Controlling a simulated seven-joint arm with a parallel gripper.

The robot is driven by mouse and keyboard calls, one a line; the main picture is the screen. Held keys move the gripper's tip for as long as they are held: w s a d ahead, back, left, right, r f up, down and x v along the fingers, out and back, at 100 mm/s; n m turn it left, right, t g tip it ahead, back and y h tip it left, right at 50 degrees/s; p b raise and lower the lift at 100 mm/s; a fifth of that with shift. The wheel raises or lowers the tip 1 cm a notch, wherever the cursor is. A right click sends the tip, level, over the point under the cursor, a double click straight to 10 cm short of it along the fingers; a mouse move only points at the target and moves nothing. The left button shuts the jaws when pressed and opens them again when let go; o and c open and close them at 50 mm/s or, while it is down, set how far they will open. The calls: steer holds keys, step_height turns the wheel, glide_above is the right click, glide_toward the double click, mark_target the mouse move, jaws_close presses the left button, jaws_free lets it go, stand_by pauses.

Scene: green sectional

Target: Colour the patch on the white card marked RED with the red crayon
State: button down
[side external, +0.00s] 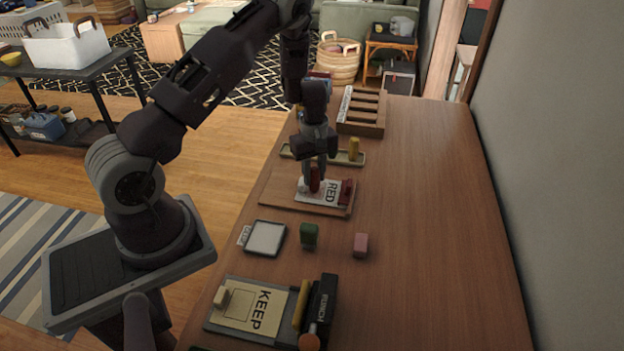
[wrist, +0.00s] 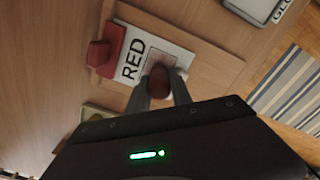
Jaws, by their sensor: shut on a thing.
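The white card (side external: 309,196) marked RED lies on a wooden board (side external: 283,192) on the table. In the wrist view the card (wrist: 126,50) shows a pinkish outlined patch (wrist: 158,58) beside the lettering. My gripper (side external: 316,178) is shut on the red crayon (side external: 314,183), which is upright over the card. In the wrist view my gripper (wrist: 162,92) has the crayon (wrist: 160,80) between its fingers, over the patch's near side. The crayon's lower tip is hidden, so I cannot tell whether it touches the card. A dark red block (side external: 346,191) sits at the card's edge.
In front are a white-topped square pad (side external: 265,238), a green block (side external: 309,235), a pink block (side external: 361,245), a KEEP card (side external: 243,305) and a black punch (side external: 321,303). The table's right side is clear.

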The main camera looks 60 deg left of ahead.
steer(key=shift+w+a, duration=1.35)
steer(key=shift+w, duration=0.3)
steer(key=shift+d, duration=0.3)
steer(key=shift+s+d, duration=2.6)
steer(key=shift+s, duration=0.05)
steer(key=shift+w+a, duration=2.7)
steer(key=shift+w+a+r, duration=0.1)
steer(key=shift+r, duration=0.15)
step_height(320, 180, up, 8)
steer(key=shift+f, duration=0.25)
